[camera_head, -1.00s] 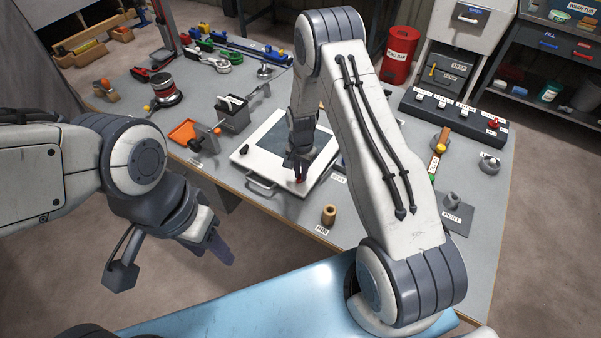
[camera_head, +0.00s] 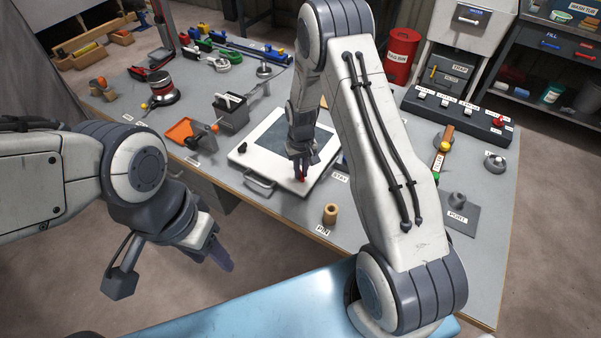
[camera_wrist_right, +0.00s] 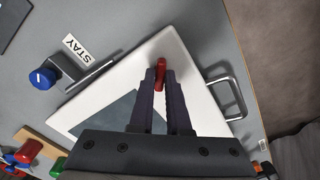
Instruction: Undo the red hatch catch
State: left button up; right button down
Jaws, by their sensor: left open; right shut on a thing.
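The white hatch (camera_head: 240,155) with a dark window lies on the grey bench, a metal handle (camera_head: 259,184) on its front edge. The red catch (camera_head: 303,177) is near its front right corner. My right gripper (camera_head: 301,170) comes down over that corner and is shut on the red catch. The right wrist view shows the red catch (camera_wrist_right: 160,75) between the two fingertips (camera_wrist_right: 160,88). A black catch (camera_head: 243,147) sits at the hatch's left side. My left gripper (camera_head: 226,262) is open and empty, off the bench's front at the left.
A wooden pin (camera_head: 330,213) stands in front of the hatch. A blue knob (camera_wrist_right: 43,78) by the STAY label is beside the hatch. An orange tray (camera_head: 190,134) and a grey box (camera_head: 232,113) stand left of it. A switch panel (camera_head: 458,113) is at the back right.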

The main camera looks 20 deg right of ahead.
aim_at(301, 174)
jog(key=n+b, duration=0.1)
jog(key=n, duration=0.3)
jog(key=shift+n, duration=0.3)
jog(key=shift+n+b, duration=0.3)
jog(key=shift+n, duration=1.3)
jog(key=c, duration=0.9)
grip_release()
jog(key=shift+r+b, duration=1)
jog(key=shift+r, duration=4.25)
